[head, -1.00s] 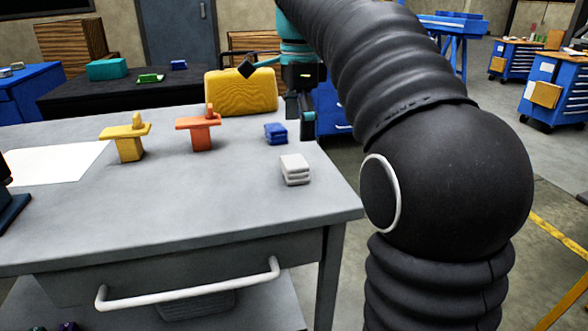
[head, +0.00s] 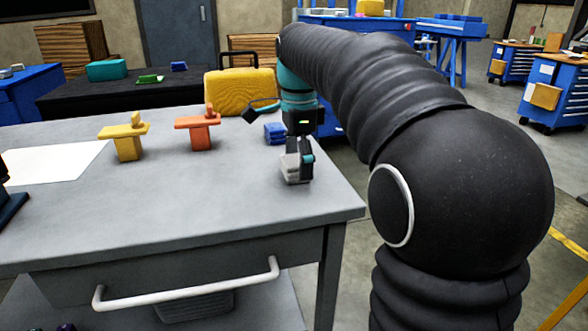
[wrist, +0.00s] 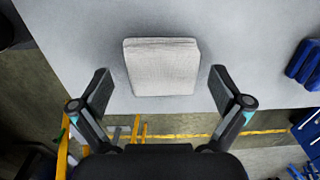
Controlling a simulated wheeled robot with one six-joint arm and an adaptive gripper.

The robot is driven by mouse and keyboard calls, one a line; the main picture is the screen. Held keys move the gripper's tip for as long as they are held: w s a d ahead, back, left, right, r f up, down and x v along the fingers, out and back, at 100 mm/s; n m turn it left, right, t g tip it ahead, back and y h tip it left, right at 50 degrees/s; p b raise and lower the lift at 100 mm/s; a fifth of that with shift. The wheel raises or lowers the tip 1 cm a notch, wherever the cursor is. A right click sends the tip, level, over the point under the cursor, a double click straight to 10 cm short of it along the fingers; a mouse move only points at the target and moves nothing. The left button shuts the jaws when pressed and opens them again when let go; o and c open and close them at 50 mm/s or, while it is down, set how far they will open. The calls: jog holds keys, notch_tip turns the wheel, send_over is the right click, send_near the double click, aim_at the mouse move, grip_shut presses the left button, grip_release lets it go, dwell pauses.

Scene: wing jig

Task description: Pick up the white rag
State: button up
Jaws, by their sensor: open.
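The white rag (head: 291,172) is a folded stack near the right edge of the grey table (head: 150,208). My gripper (head: 300,170) is over it in the head view and partly hides it. In the wrist view the white rag (wrist: 161,67) lies flat on the table, ahead of and between the two spread fingers of my gripper (wrist: 161,92). The fingers are open, with a gap on each side of the rag. How high the fingertips are above the table I cannot tell exactly.
A blue folded cloth (head: 275,133) lies just behind the rag; it also shows in the wrist view (wrist: 304,63). An orange block-like object (head: 198,131) and a yellow one (head: 126,143) stand to the left.

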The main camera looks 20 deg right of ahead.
jog(key=c, duration=1.3)
jog(key=shift+r, duration=0.1)
notch_tip(320, 180, up, 4)
jog(key=shift+d+r+p, duration=0.15)
jog(key=shift+r+p, duration=0.1)
jog(key=shift+p, duration=0.2)
jog(key=s+d+r, duration=0.6)
jog(key=d, duration=0.3)
jog(key=shift+d+r, duration=0.15)
jog(key=shift+d, duration=0.2)
